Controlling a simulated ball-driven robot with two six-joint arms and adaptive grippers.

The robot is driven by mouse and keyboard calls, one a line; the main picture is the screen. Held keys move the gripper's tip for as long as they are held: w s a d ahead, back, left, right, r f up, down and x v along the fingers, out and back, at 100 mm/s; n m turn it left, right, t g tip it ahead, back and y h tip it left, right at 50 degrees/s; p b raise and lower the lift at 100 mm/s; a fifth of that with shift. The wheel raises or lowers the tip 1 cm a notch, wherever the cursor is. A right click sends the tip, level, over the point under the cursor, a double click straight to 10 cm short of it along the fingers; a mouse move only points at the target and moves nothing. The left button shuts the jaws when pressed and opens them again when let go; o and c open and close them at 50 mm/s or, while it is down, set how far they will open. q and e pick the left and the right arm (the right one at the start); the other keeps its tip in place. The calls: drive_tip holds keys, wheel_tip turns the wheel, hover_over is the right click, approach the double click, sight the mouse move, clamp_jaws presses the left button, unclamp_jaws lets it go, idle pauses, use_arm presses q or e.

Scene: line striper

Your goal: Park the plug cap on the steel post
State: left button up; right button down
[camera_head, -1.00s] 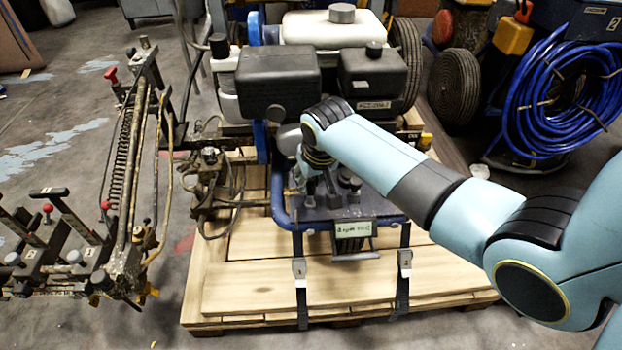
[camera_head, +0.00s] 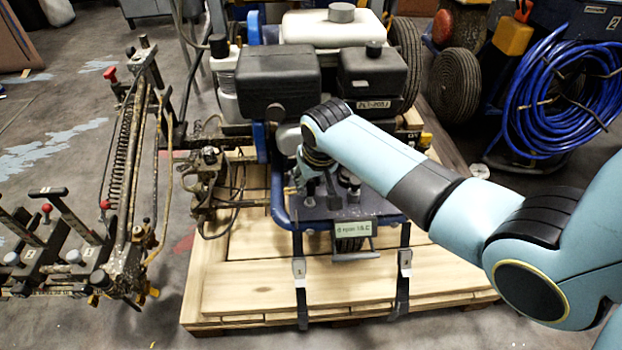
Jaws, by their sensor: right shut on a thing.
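My right gripper (camera_head: 322,190) points down over the grey front plate (camera_head: 312,214) of the engine machine, partly hidden behind my own wrist. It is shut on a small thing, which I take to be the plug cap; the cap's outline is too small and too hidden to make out. Just right of the gripper, a short dark-topped fitting (camera_head: 350,182) stands on the plate. I cannot tell whether it is the steel post, or whether the held thing touches it. My left gripper is not in view.
The machine, with black engine covers (camera_head: 277,80), stands on a wooden pallet (camera_head: 240,290). Straps hang at its front beside a small label (camera_head: 353,228). A striper frame with levers (camera_head: 125,180) stands left. A blue hose coil (camera_head: 555,90) is at the right.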

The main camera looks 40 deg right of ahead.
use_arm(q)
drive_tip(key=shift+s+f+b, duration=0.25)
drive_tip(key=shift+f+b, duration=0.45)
use_arm(e)
drive_tip(key=shift+f, duration=1.55)
drive_tip(key=c, duration=0.7)
unclamp_jaws()
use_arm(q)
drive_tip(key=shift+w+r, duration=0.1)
use_arm(e)
drive_tip(key=shift+r+p, duration=0.65)
drive_tip(key=shift+p, duration=0.05)
drive_tip(key=p+v, duration=0.4)
drive_tip(key=shift+s+p, duration=0.1)
drive_tip(key=shift+p, duration=0.3)
drive_tip(key=shift+s+a+r+p, duration=0.15)
drive_tip(key=shift+s+r+p, duration=0.1)
drive_tip(key=shift+r+p, duration=0.55)
drive_tip(key=shift+s+p, duration=0.15)
drive_tip(key=shift+p, duration=0.2)
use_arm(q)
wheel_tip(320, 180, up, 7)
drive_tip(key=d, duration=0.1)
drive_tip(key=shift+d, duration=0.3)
